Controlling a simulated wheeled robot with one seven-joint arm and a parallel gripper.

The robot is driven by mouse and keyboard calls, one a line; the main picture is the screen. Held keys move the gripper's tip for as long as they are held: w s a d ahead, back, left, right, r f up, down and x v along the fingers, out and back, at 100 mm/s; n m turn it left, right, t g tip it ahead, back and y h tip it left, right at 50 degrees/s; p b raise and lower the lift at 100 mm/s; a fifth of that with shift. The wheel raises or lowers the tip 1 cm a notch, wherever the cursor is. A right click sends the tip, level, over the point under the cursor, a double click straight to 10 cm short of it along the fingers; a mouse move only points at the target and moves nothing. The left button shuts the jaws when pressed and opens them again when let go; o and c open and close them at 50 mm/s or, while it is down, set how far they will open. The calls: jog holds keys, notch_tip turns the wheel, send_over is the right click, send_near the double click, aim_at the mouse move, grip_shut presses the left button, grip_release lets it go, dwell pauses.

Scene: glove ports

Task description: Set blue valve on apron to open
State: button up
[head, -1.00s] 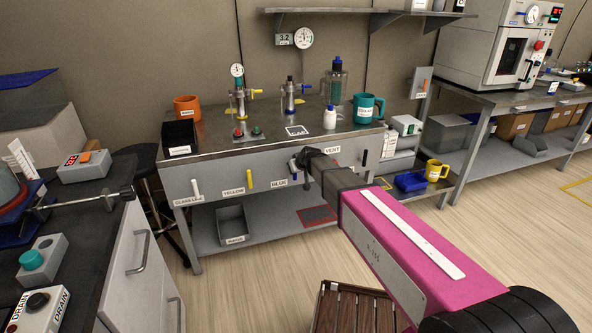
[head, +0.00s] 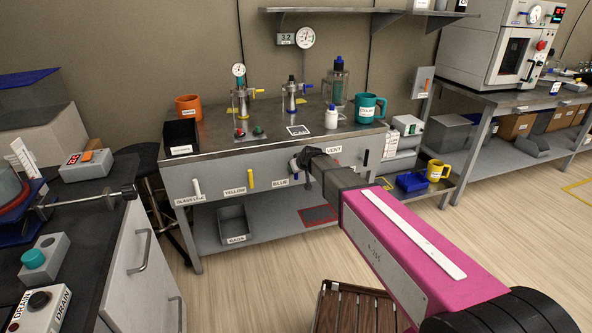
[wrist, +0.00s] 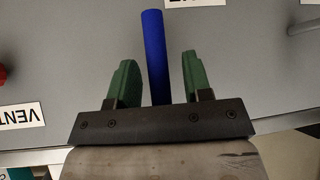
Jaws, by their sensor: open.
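The blue valve handle (wrist: 153,50) shows in the wrist view as a blue bar against the grey apron (wrist: 80,50). My gripper (wrist: 155,65) is open, with one green finger on each side of the handle and a visible gap on both sides. In the head view my gripper (head: 302,163) is at the apron (head: 215,180), right of the BLUE label (head: 280,183) and below the VENT label (head: 334,149). My gripper and arm hide the blue handle there.
On the apron, a yellow handle (head: 250,178) and a white handle (head: 197,188) stand to the left. A red part (wrist: 2,75) shows at the wrist view's left edge. The bench top (head: 225,140) holds mugs and valves.

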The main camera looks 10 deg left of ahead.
jog(key=v, duration=1)
jog(key=shift+s, duration=0.15)
jog(key=shift+d+r, duration=0.1)
jog(key=shift+r, duration=0.05)
jog(key=s+d+f+m+g+h, duration=0.2)
jog(key=s+d, duration=0.4)
jog(key=d, duration=0.7)
jog(key=s+d+f+m+g+h, duration=0.2)
jog(key=s+d+f, duration=0.4)
jog(key=d, duration=0.7)
jog(key=s+d+f+m+g+h, duration=0.2)
jog(key=s+d+f+m, duration=0.2)
jog(key=d, duration=0.9)
jog(key=s+f, duration=0.1)
jog(key=s, duration=0.1)
jog(key=shift+s+f+m+g, duration=0.15)
jog(key=shift+s+m+g, duration=0.15)
jog(key=shift+a, duration=0.15)
